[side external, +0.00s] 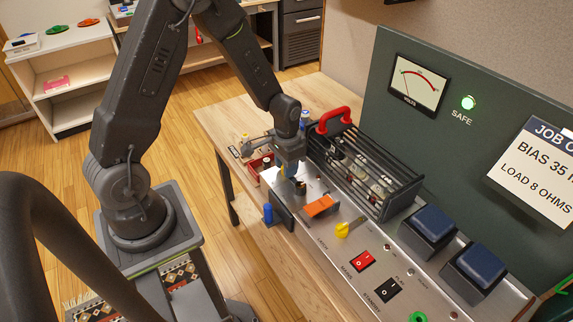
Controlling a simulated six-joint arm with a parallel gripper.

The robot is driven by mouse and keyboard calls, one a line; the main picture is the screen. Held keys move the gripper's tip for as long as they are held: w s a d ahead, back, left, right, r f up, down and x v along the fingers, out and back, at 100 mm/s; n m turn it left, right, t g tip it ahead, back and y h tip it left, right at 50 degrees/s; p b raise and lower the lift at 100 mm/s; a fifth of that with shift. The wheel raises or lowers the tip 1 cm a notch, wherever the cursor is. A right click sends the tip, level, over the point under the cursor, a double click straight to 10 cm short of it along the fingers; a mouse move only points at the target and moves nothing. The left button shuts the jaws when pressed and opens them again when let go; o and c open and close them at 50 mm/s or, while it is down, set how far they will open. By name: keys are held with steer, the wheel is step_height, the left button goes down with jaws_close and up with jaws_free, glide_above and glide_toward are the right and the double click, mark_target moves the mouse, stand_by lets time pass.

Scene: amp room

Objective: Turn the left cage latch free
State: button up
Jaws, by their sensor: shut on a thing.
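The cage (375,185) of dark bars stands on the silver amp chassis, with a red handle (333,118) at its far left end and glass tubes inside. My gripper (297,186) points down at the chassis just in front of the cage's left part. It is shut on what looks like the left cage latch, which the fingers mostly hide; only a bit of yellow shows there. A second yellow latch (343,229) stands on the chassis to the right, in front of the cage and clear of the gripper. The held latch's angle cannot be told.
An orange piece (320,206) is close to the right of my gripper. Red (362,261) and black (388,290) switches and two blue-topped blocks (434,222) are further right. A green SAFE lamp (468,102) glows on the back panel. Small items crowd the bench behind my gripper.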

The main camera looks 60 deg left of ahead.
steer(key=o, duration=0.9)
steer(key=shift+r, duration=0.1)
step_height(320, 180, up, 14)
steer(key=shift+f, duration=0.15)
steer(key=s+d+r+t, duration=0.2)
steer(key=s+r, duration=0.2)
steer(key=s, duration=0.1)
steer(key=s+d+r+t, duration=0.1)
steer(key=s+d+r, duration=0.2)
steer(key=s+r, duration=0.1)
steer(key=s+d+r+t, duration=0.2)
steer(key=s+d+r, duration=0.1)
steer(key=s, duration=0.4)
steer(key=shift+d+r+t, duration=0.2)
steer(key=shift+r+t, duration=0.1)
steer(key=shift+r, duration=0.4)
